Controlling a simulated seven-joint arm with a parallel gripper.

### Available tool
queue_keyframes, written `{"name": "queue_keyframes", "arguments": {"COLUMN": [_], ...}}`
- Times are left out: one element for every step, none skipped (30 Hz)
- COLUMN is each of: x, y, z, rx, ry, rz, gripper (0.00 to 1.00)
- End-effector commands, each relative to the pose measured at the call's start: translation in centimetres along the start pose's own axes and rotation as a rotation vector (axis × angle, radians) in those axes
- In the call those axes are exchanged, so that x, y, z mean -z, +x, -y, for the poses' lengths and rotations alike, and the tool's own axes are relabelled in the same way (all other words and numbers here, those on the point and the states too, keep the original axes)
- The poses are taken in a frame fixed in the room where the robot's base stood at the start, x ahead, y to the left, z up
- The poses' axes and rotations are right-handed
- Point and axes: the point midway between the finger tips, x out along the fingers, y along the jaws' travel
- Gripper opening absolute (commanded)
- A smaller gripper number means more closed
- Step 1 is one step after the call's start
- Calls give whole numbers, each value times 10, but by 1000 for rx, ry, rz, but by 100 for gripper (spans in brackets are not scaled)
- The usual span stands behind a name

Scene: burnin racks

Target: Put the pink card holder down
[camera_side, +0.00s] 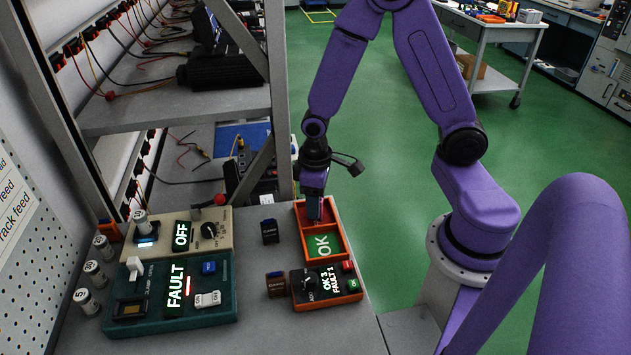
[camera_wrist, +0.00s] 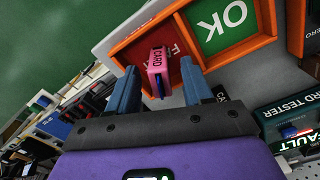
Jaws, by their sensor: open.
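The pink card holder (camera_wrist: 157,62), marked CARD and with a blue part, shows in the wrist view between my open fingers, with a gap on both sides. It stands at the red compartment (camera_wrist: 178,50) of an orange two-part tray (camera_wrist: 214,68). Whether its lower end touches the compartment floor cannot be told. The green compartment (camera_wrist: 231,30), marked OK, is beside it and empty. In the side view my gripper (camera_side: 314,214) points down into the red compartment of the tray (camera_side: 346,250), and its fingers mostly hide the holder.
An orange counter box (camera_side: 326,288) stands in front of the tray, a brown block (camera_side: 276,284) beside it. A small dark block (camera_side: 270,231) is left of the tray. A teal tester (camera_side: 140,318) reads FAULT; a beige box (camera_side: 215,215) reads OFF. A rack post rises behind.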

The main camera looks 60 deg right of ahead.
Motion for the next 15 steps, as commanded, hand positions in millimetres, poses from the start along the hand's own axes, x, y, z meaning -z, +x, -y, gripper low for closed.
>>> {"name": "queue_keyframes", "arguments": {"x": [1, 1, 2, 2, 1, 1, 1, 1, 2, 2, 2, 1, 1, 2, 2], "y": [-5, -8, -13, -16, -21, -26, -31, -35, -41, -46, -50, -56, -61, -66, -72], "z": [0, 0, 0, 0, 0, 0, 0, 0, 0, 0, 0, 0, 0, 0, 0], "rx": [0, 0, 0, 0, 0, 0, 0, 0, 0, 0, 0, 0, 0, 0, 0], "ry": [-1, -1, -1, -1, -1, 0, 0, -1, -1, -1, 0, 0, 0, -1, -1], "rz": [-4, -4, -5, -6, -6, -6, -6, -7, -7, -7, -7, -7, -7, -8, -8], "gripper": [50, 50, 50, 50, 50, 50, 50, 50, 50, 50, 50, 50, 50, 50, 50]}}
